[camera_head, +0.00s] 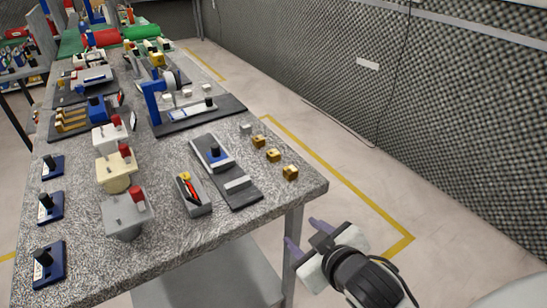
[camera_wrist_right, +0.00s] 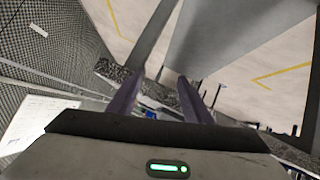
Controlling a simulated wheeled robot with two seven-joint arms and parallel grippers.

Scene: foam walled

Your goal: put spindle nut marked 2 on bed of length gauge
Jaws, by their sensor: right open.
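Several small nuts stand in a row near the right edge of the granite table: a grey one (camera_head: 246,128) and brass ones, the far brass nut (camera_head: 258,141), the middle brass nut (camera_head: 273,156) and the near brass nut (camera_head: 290,173). Their markings are too small to read. What looks like the length gauge (camera_head: 243,197), a dark base with a pale bed and blocks, lies left of the nuts. My right gripper (camera_head: 306,235) is open and empty, off the table's near right corner. Its two purple fingers stand apart in the wrist view (camera_wrist_right: 158,95). My left gripper is out of view.
A grey tray with red tools (camera_head: 193,197) stands left of the gauge. Grey, cream and white blocks with red parts and blue stands fill the left side. A blue-framed device (camera_head: 153,103) stands farther back. The floor right of the table is free.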

